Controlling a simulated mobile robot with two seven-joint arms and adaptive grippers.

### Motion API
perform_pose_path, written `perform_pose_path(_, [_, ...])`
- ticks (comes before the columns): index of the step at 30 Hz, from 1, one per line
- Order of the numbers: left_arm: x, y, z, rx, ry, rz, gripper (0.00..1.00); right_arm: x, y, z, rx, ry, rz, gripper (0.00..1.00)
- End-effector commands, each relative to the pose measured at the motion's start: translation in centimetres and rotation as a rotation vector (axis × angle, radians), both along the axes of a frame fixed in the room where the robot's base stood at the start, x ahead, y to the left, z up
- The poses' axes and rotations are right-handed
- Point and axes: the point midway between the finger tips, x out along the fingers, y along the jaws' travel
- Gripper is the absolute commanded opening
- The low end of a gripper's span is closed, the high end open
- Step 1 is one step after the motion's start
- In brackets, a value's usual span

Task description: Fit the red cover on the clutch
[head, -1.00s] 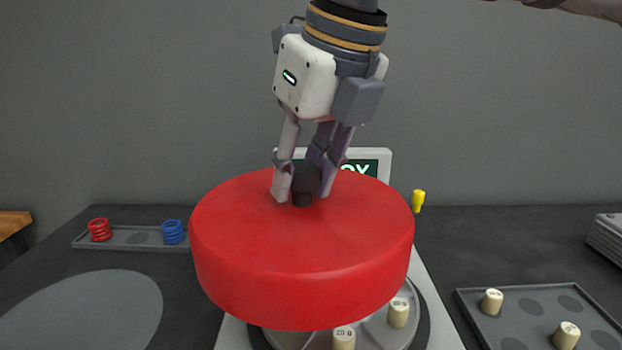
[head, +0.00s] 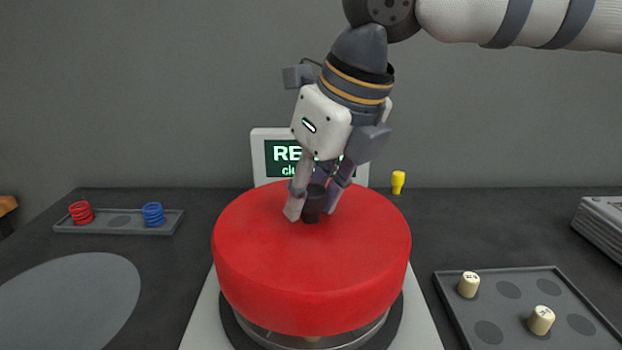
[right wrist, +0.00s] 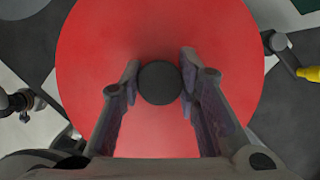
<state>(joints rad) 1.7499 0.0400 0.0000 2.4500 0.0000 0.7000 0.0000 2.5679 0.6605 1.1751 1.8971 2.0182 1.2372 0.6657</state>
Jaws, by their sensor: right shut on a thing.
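The red cover (head: 310,270) is a thick round disc with a black knob (head: 313,205) on top. My right gripper (head: 313,200) is shut on the knob from above. In the right wrist view the two fingers stand on either side of the round black knob (right wrist: 160,83), with the red cover (right wrist: 160,30) below them. The clutch (head: 390,325) shows as a metal and dark ring under the cover's front edge. The cover hides most of it, and I cannot tell whether the cover rests fully on it. My left gripper is not in view.
A screen (head: 262,155) stands behind the cover. A tray (head: 115,222) with red (head: 81,213) and blue springs (head: 153,214) is at left. A tray (head: 490,335) with two cream weights is at right. A yellow lever (head: 398,182) stands behind, and a grey round pad (head: 70,300) lies front left.

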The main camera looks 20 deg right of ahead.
Motion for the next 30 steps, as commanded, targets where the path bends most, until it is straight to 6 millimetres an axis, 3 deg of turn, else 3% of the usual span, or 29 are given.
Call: perform_pose_path(30, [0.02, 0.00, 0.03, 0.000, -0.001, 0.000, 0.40, 0.01, 0.04, -0.54, 0.000, -0.003, 0.001, 0.00])
